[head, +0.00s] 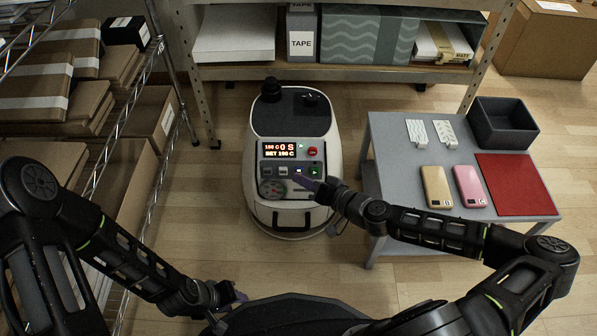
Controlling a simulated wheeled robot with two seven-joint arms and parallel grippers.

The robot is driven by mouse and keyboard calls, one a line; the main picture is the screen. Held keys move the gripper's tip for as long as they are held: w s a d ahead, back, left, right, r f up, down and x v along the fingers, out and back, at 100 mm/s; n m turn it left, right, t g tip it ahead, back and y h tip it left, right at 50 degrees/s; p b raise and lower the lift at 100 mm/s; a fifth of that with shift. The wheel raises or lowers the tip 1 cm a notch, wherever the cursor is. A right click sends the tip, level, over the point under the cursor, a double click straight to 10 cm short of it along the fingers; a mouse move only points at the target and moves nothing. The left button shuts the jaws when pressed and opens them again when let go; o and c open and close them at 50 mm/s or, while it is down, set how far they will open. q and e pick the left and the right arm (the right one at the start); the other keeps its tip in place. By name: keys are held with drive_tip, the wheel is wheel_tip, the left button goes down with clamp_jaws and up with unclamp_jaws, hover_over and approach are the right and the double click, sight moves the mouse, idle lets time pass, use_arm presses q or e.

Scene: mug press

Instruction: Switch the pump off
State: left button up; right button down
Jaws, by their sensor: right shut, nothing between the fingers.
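A white and dark machine (258,150) stands on the floor with its control panel facing me. Its lit display (279,148) reads about 150 C, 0 S and SET 150 C. A red button (313,152) is right of the display. Below is a row of small buttons, including a lit blue one (298,170) and a green one (315,169). A round gauge (271,189) is at the panel's lower left.
A grey table (395,155) on the right holds two phone-like items (437,187), two white tags (417,132), a dark bin (501,122) and a red mat (515,184). Shelves with boxes (50,105) stand left, another shelf (330,73) behind. Floor between is clear.

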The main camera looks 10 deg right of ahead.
drive_tip(key=shift+w+d+f, duration=0.1)
drive_tip(key=shift+w+f, duration=0.05)
drive_tip(key=shift+w, duration=0.25)
idle(0.3)
drive_tip(key=shift+s+a+r, duration=0.15)
drive_tip(key=shift+s, duration=0.3)
drive_tip(key=shift+s+a+r, duration=0.1)
drive_tip(key=shift+s, duration=0.3)
drive_tip(key=shift+s, duration=0.1)
drive_tip(key=s, duration=0.1)
drive_tip(key=s+a+r+p, duration=0.1)
drive_tip(key=s, duration=0.3)
drive_tip(key=shift+s+a+r+p, duration=0.2)
drive_tip(key=shift+s+p, duration=0.05)
drive_tip(key=shift+p, duration=0.05)
idle(1.9)
